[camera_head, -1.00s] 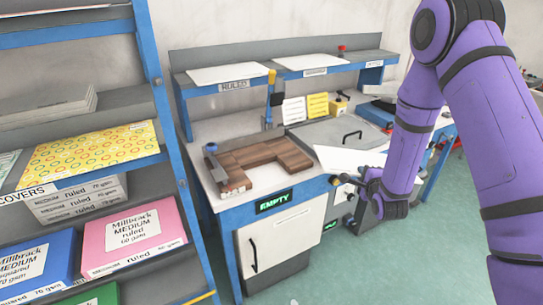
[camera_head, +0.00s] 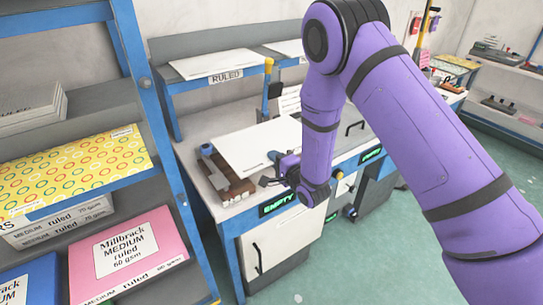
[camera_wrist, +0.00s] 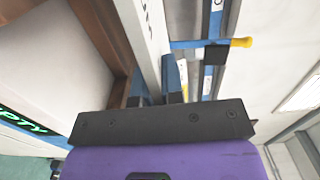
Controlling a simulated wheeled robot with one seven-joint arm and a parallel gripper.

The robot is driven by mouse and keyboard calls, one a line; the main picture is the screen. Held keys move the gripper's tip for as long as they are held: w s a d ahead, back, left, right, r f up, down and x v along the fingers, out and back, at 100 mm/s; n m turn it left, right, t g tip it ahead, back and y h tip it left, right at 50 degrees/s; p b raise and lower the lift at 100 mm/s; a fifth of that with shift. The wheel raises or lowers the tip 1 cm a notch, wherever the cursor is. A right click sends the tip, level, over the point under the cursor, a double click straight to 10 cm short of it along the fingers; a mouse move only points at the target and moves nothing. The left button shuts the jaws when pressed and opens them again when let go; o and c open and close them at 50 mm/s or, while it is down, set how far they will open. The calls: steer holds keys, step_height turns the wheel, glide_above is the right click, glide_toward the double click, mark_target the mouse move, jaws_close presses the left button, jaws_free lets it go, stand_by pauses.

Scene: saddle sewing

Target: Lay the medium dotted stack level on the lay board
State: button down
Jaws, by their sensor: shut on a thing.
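A white paper stack (camera_head: 252,146) is held at its near right edge by my gripper (camera_head: 273,168), above the brown wooden lay board (camera_head: 236,186) on the bench. The stack covers most of the board; only its left and front parts show. The stack looks about level, but I cannot tell whether it touches the board. In the wrist view, my gripper (camera_wrist: 158,97) is shut on the stack, whose white edge (camera_wrist: 148,28) bears partly visible dark marks. I cannot read them or tell whether it is the medium dotted stack. Brown wood (camera_wrist: 112,48) shows beside it.
A yellow-topped blue post (camera_head: 267,85) stands behind the board. A raised shelf labelled RULED (camera_head: 222,78) runs along the back. A green EMPTY sign (camera_head: 277,203) is on the bench front. A shelf rack (camera_head: 140,110) is at left.

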mark_target(274, 184)
steer(key=shift+d, duration=0.1)
stand_by(0.3)
steer(key=shift+f, duration=3.75)
steer(key=c, duration=1.2)
jaws_free()
steer(key=shift+o, duration=0.2)
steer(key=shift+s+f, duration=0.1)
